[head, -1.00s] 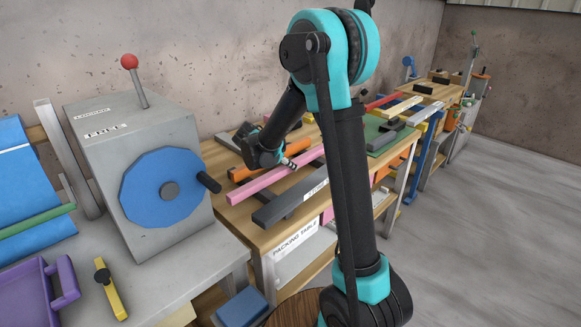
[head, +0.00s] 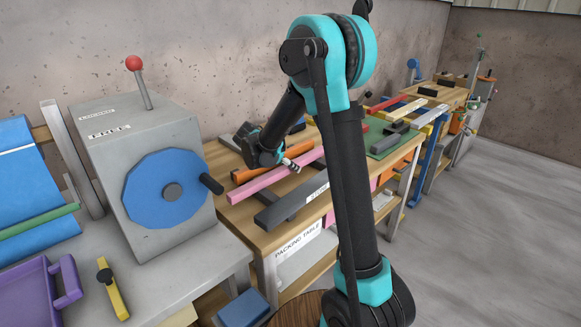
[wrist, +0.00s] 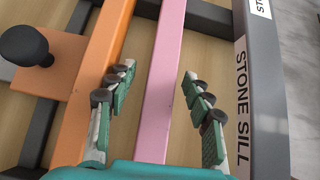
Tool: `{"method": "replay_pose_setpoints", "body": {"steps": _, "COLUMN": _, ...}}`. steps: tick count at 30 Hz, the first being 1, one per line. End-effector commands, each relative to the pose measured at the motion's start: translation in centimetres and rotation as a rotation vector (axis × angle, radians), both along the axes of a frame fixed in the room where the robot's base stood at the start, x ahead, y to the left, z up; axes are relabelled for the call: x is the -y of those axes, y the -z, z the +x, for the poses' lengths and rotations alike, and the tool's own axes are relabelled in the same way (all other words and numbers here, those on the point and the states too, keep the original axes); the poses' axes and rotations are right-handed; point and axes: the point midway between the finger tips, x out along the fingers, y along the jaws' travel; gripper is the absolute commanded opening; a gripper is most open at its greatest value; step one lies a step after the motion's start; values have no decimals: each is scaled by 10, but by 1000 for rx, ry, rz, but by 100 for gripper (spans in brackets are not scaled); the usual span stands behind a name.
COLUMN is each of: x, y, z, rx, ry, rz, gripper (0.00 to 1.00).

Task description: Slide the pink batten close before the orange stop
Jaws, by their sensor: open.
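The pink batten (head: 255,187) lies along the wooden table between the orange stop (head: 243,175) and a dark grey sill. In the wrist view the pink batten (wrist: 162,75) runs between the spread fingers of my gripper (wrist: 158,76). Both fingers appear clear of its sides. The orange stop (wrist: 92,85) is a long bar to its left, roughly parallel, with a strip of bare wood between. In the head view my gripper (head: 291,163) is low over the batten, and my arm hides the far ends of the bars.
The dark sill (wrist: 262,95), labelled STONE SILL, lies to the batten's right; it also shows in the head view (head: 275,215). A black knob (wrist: 25,45) stands on an orange plate left of the stop. A grey box with a blue wheel (head: 168,205) stands on the nearer bench.

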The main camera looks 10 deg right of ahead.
Motion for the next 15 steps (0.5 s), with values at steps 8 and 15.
{"method": "replay_pose_setpoints", "body": {"steps": 8, "x": -5, "y": -7, "z": -5, "rx": 0, "ry": -1, "rz": 0, "gripper": 51}}
{"method": "replay_pose_setpoints", "body": {"steps": 15, "x": -23, "y": -31, "z": -24, "rx": 0, "ry": -4, "rz": 0, "gripper": 51}}
